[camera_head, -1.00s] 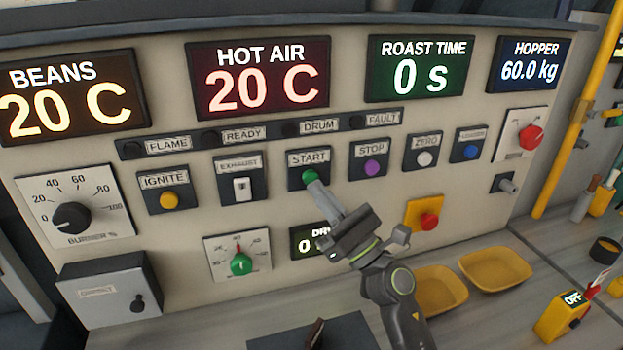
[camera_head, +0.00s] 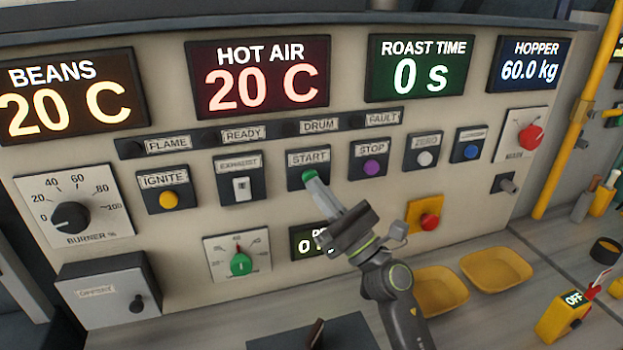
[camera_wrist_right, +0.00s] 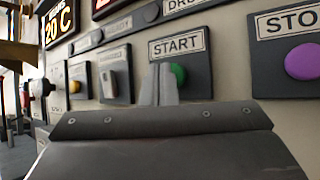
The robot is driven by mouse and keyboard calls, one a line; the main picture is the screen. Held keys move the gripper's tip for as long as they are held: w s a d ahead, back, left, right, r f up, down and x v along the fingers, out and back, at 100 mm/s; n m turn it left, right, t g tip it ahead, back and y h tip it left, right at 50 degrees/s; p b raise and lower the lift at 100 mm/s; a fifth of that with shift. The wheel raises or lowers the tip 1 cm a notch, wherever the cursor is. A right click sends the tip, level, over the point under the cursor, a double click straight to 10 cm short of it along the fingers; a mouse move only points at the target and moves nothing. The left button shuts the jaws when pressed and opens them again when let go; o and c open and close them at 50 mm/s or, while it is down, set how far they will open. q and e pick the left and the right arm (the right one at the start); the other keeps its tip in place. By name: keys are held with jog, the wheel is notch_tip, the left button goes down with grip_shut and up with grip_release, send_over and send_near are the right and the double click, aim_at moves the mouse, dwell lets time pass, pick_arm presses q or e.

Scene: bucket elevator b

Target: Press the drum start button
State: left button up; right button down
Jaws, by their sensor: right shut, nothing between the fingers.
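The green START button (camera_head: 309,176) sits on a dark plate on the panel, below the DRUM lamp label. In the right wrist view the green button (camera_wrist_right: 178,74) shows just behind the fingertips and is partly hidden by them. My right gripper (camera_head: 314,181) is shut and empty, its tips at the lower edge of the button. The fingertips also show in the right wrist view (camera_wrist_right: 160,72). I cannot tell whether they touch the button. The DRUM lamp (camera_head: 291,129) looks dark. My left gripper is not in view.
The purple STOP button (camera_head: 372,167) is close on the right, and the EXHAUST switch (camera_head: 241,187) is on the left. A red knob on a yellow plate (camera_head: 428,221) is near my right wrist. Yellow trays (camera_head: 495,269) lie on the counter below.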

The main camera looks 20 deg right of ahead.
jog(key=shift+w, duration=0.45)
dwell(0.3)
jog(key=shift+s, duration=0.9)
jog(key=s+p, duration=0.1)
jog(key=s, duration=0.4)
jog(key=shift+d, duration=0.1)
jog(key=shift+f, duration=0.1)
dwell(0.7)
